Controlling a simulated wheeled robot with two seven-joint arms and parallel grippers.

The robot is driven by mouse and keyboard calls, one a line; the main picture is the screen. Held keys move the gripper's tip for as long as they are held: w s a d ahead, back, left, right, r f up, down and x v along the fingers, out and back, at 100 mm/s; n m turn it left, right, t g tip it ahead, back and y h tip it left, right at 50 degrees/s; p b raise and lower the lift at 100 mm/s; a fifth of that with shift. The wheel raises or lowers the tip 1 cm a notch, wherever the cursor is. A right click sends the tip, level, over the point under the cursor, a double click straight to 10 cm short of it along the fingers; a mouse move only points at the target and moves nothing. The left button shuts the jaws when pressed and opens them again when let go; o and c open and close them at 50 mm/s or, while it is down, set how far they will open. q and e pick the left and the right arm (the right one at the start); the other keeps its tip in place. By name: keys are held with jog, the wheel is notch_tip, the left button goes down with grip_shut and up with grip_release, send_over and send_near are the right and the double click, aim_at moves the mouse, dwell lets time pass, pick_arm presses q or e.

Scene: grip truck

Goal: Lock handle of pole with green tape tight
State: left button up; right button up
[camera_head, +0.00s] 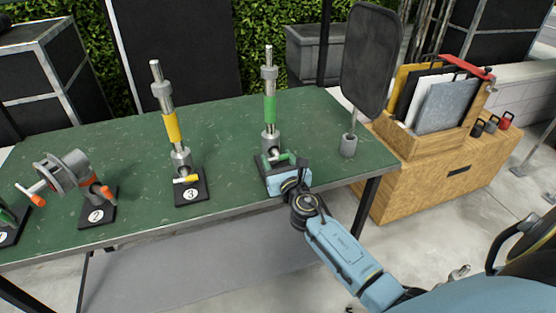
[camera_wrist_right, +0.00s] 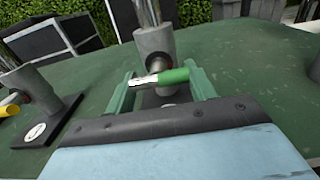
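The pole with green tape (camera_head: 270,107) stands upright on its black base near the right end of the green table. Its handle (camera_head: 279,158), with a green grip, sits low on the pole's collar. In the right wrist view the handle (camera_wrist_right: 174,76) lies crosswise, green grip to the right and bare metal end to the left. My right gripper (camera_head: 283,167) is at the front of this base. In the wrist view its two green fingers (camera_wrist_right: 163,88) are spread wide, one on each side of the handle. I cannot tell whether either finger touches it. My left gripper is not seen.
The pole with yellow tape (camera_head: 171,127) stands on a base marked 3 to the left. A clamp with orange handles (camera_head: 70,174) is further left. A black panel on a stem (camera_head: 369,60) stands at the right. A wooden crate (camera_head: 440,145) is beyond the table's right edge.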

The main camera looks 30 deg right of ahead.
jog(key=c, duration=0.4)
